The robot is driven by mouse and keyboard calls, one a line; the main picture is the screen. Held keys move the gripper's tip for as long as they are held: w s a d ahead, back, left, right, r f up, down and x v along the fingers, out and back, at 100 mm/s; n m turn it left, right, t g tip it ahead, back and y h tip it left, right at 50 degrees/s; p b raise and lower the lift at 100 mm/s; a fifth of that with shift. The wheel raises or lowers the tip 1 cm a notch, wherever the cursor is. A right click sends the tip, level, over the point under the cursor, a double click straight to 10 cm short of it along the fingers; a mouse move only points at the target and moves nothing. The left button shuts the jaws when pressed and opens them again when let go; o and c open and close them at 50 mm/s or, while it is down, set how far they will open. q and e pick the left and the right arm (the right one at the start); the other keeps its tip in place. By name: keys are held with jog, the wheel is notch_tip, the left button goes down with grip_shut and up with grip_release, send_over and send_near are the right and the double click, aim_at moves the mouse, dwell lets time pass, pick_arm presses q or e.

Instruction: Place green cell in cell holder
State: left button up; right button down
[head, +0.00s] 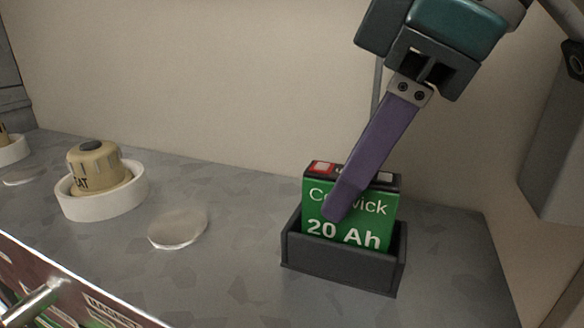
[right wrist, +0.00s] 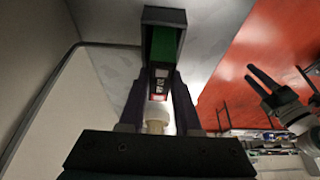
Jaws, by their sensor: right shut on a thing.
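The green cell (head: 317,212), marked 20 Ah, stands nearly upright in the dark open-topped cell holder (head: 335,272). Its lower part is hidden behind the holder's front wall. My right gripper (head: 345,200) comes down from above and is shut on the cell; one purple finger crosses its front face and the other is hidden. In the right wrist view the cell (right wrist: 163,45) shows between the two fingers, with the holder (right wrist: 163,15) around its far end. My left gripper (right wrist: 285,82) shows at the right of that view, fingers apart and empty, away from the cell.
The holder stands on a grey speckled counter (head: 235,265) near the pale back wall. To its left are a flat white disc (head: 178,228) and a beige knob (head: 97,165) in a white ring. Counter between disc and holder is clear.

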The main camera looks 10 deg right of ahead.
pick_arm(q)
jog(key=shift+f, duration=0.4)
pick_arm(e)
jog(key=shift+f, duration=0.65)
jog(key=c, duration=0.5)
grip_release()
pick_arm(q)
jog(key=shift+r, duration=0.1)
